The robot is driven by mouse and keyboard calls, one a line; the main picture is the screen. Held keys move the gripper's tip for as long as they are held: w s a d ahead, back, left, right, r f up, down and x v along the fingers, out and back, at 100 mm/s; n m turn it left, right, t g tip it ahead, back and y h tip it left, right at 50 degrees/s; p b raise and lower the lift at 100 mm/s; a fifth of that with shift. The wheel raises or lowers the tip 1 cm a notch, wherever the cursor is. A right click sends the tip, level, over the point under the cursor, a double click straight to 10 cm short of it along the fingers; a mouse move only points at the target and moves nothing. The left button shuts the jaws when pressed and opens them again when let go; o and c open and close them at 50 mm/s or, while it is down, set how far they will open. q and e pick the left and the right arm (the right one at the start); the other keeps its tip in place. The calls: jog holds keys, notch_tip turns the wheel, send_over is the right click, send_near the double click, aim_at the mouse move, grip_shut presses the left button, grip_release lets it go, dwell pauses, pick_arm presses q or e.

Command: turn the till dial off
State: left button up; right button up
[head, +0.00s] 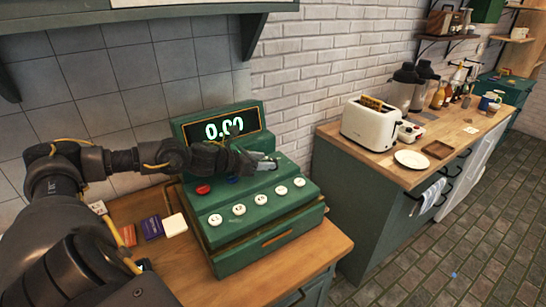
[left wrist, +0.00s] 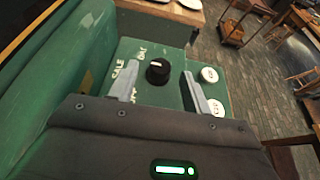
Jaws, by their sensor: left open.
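The green till (head: 250,215) stands on a wooden counter, its lit display (head: 225,128) reading 0.00. In the left wrist view a round black dial (left wrist: 158,72) with a short white mark sits on the till's green top. The words SALE and DAY are printed beside it; a third label is partly hidden by a finger. My left gripper (head: 268,163) is open over the till's upper right. In the left wrist view its fingertips (left wrist: 160,68) are on either side of the dial, with gaps; I cannot tell their height. The dial is hidden in the head view.
White round keys (head: 239,209) and a red key (head: 203,189) are on the till's front. Small coloured blocks (head: 152,227) lie left of it. A second counter holds a white toaster (head: 367,124) and a plate (head: 411,159). A gap separates the counters.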

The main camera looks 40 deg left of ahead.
aim_at(273, 160)
pick_arm(q)
jog(key=shift+p+x, duration=0.75)
jog(key=shift+x, duration=1.45)
jog(key=shift+c, duration=0.3)
jog(key=c, duration=0.9)
